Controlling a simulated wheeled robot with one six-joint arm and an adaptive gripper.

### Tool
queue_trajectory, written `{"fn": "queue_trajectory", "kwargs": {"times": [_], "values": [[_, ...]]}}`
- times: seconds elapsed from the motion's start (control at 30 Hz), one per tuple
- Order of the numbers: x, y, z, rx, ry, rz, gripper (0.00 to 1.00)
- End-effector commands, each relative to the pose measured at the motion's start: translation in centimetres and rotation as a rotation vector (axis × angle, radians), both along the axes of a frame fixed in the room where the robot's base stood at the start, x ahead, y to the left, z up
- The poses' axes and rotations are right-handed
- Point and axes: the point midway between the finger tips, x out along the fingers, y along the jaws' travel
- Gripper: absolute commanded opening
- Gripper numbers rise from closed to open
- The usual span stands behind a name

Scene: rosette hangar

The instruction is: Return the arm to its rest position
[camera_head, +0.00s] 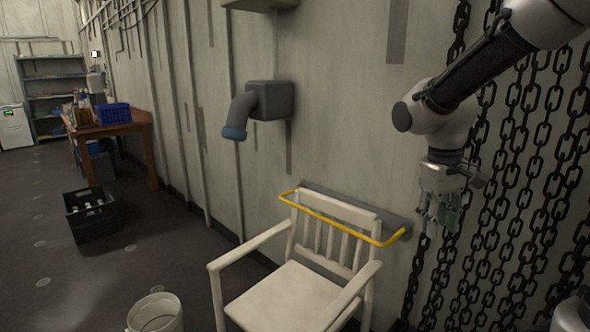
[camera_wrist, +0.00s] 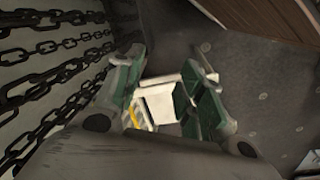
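My gripper (camera_head: 440,218) hangs pointing down from my bent arm at the right of the head view, in front of the hanging chains. In the wrist view my gripper (camera_wrist: 170,72) has its green-padded fingers apart, with nothing held between them. The white chair (camera_wrist: 158,100) shows in the gap, below and beyond the fingers. In the head view the gripper is to the right of the chair and higher than it.
Black chains (camera_head: 520,180) hang close behind my arm. The white chair (camera_head: 295,298) stands at the wall by a yellow rail (camera_head: 330,220). A pipe outlet (camera_head: 240,112) juts from the wall. A black crate (camera_head: 90,215) lies on open floor at left, near a wooden table (camera_head: 143,120).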

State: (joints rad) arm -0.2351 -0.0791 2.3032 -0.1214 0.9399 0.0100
Motion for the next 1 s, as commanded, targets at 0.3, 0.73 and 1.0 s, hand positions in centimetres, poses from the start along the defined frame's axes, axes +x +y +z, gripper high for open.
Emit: {"fn": "queue_trajectory", "kwargs": {"times": [0.3,0.73,1.0], "values": [[-12.3,-3.7,3.7,0.142,-0.2,-0.204,0.39],[-14.3,-5.7,7.0,0.157,-0.383,-0.281,0.39],[-14.3,-5.7,7.1,0.157,-0.382,-0.28,0.39]]}}
